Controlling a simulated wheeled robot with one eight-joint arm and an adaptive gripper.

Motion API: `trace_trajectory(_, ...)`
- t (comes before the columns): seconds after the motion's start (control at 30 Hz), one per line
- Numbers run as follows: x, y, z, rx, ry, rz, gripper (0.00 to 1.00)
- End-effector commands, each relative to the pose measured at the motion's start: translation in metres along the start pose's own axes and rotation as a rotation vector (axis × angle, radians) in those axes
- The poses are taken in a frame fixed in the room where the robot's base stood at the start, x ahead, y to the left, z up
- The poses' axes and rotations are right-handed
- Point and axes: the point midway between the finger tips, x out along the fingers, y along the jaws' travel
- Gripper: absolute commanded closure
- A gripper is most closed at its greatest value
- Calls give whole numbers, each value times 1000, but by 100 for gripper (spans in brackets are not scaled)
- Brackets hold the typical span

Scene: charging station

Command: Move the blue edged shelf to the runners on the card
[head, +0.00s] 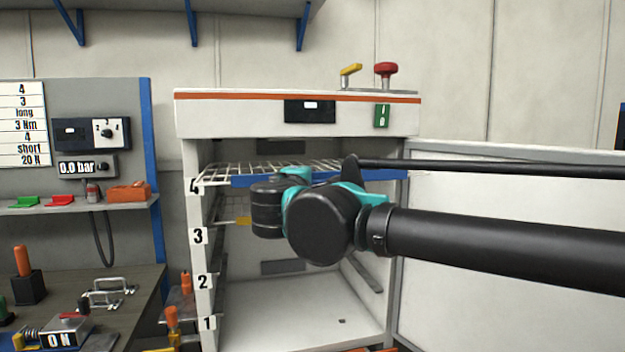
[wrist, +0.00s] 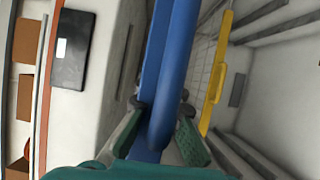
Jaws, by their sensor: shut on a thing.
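The blue-edged shelf (head: 245,181) is a wire rack with a blue front bar, near the height of label 4 (head: 194,186) in the white cabinet's opening. I cannot tell whether it rests on its runners. My gripper (wrist: 160,112) is shut on the blue bar (wrist: 174,65), with a finger on each side; in the head view my wrist hides the grip. The card (head: 22,123) at the left reads, from the top, 4, 3, long, 3 Nm, 4, short, 20 N. Labels 3 (head: 197,236), 2 (head: 202,283) and 1 (head: 207,323) mark lower runners.
A yellow-edged shelf (head: 243,221) sits inside below the blue one, and its yellow bar also shows in the wrist view (wrist: 218,75). The cabinet door (head: 500,180) stands open at the right. The lower cabinet looks empty. A cluttered bench (head: 140,285) stands at the left.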

Motion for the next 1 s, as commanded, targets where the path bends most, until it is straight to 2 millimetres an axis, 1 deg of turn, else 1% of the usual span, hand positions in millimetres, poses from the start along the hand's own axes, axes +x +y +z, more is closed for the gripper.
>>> trace_trajectory(1.0,65,-1,-32,0,-1,1,100)
